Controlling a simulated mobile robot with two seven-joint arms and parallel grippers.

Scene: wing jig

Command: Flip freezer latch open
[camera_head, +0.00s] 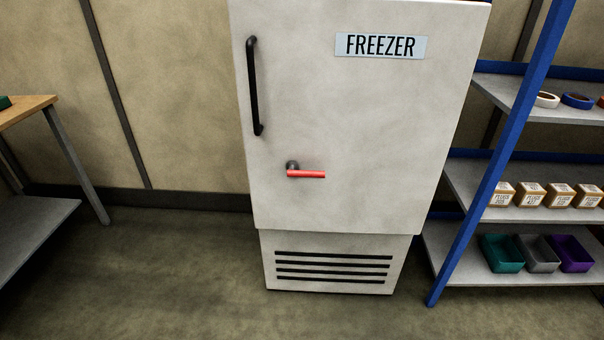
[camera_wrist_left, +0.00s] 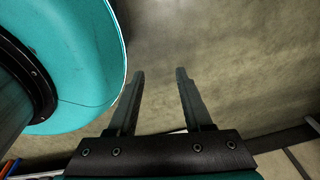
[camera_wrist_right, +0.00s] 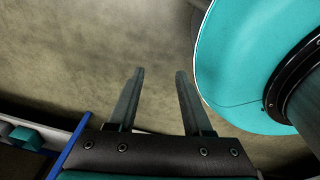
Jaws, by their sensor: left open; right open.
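The white freezer (camera_head: 350,110) stands upright ahead in the head view, with its door shut and a FREEZER sign (camera_head: 380,46) near the top. The latch (camera_head: 306,174) is a red lever lying horizontally, pointing right from a dark pivot on the left part of the door. A black vertical handle (camera_head: 253,86) is above and left of it. My left gripper (camera_wrist_left: 158,75) is open and empty in the left wrist view, over bare floor. My right gripper (camera_wrist_right: 159,75) is open and empty in the right wrist view, also over floor. Neither gripper shows in the head view.
A blue-framed shelf (camera_head: 500,170) stands close to the freezer's right, holding tape rolls, small boxes and bins (camera_head: 537,253). A wooden-topped table (camera_head: 25,110) is at the left. The floor (camera_head: 180,270) before the freezer is clear. A vent grille (camera_head: 333,267) is below the door.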

